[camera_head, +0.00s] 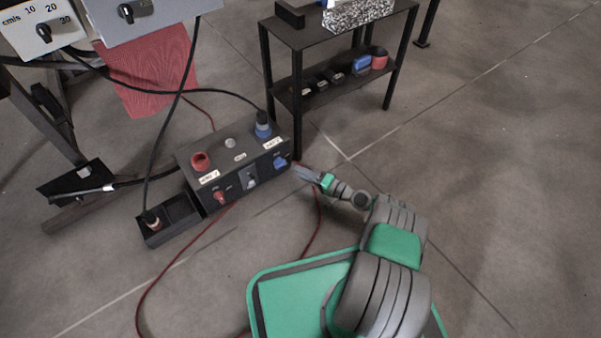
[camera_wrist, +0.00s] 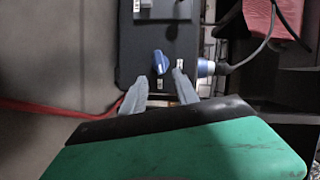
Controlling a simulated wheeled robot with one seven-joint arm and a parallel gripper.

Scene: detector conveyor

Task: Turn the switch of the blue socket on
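A dark power box (camera_head: 225,188) stands on the floor. The blue socket (camera_head: 263,128) is on its top at the right end, with a blue plug in it. The blue switch (camera_head: 280,162) is on the box's front face below that socket. In the wrist view the blue switch (camera_wrist: 160,62) is a small knob, its long side nearly upright in the picture. My gripper (camera_head: 299,170) is just in front of the switch. In the wrist view my gripper (camera_wrist: 160,78) has its fingers apart and empty, one tip to each side below the knob. Contact is not visible.
A red socket (camera_head: 201,161) and red switch (camera_head: 220,197) are at the box's left end. A black shelf (camera_head: 297,60) stands close behind the box. Red cables cross the floor. Floor to the right is clear.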

